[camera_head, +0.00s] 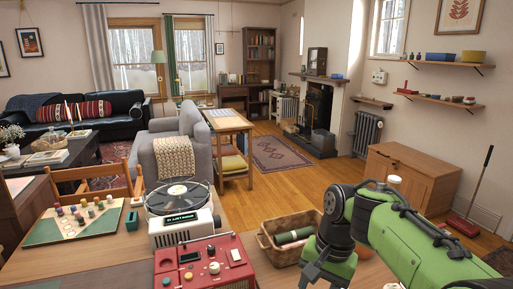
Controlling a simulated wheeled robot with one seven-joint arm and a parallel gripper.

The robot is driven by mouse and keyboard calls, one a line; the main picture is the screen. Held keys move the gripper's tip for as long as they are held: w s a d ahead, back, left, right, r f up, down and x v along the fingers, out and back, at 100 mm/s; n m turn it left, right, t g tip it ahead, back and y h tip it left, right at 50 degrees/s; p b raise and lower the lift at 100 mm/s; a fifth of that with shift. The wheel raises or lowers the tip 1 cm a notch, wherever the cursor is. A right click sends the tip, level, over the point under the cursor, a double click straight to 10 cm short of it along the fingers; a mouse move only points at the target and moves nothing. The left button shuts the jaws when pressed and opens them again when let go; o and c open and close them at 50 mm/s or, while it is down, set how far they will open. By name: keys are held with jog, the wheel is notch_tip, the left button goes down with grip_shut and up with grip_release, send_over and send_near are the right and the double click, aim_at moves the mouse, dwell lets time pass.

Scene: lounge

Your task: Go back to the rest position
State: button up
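My green and black arm reaches in from the lower right corner and bends downward at a dark joint left of the picture's centre right. Its lower end, toward my gripper (322,272), is dark grey and green and is cut off by the bottom edge. It hangs in front of the right side of a wicker basket (268,246). The fingers cannot be made out, so I cannot tell if they are open or shut or hold anything.
A wooden table in front bears a turntable (181,196), a red device (207,262), and a green board with coloured pieces (75,221). The basket holds a green roll (294,236). A wooden cabinet (413,187) stands right. Open wooden floor (300,188) lies beyond the table.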

jog(key=s+d+n+t+h, duration=0.25)
jog(key=s+n+t, duration=0.35)
jog(key=s, duration=1.2)
notch_tip(320, 180, up, 16)
jog(key=p, duration=1.5)
jog(key=shift+s+d+y, duration=0.15)
jog(key=shift+s+y, duration=0.2)
jog(key=shift+f, duration=0.1)
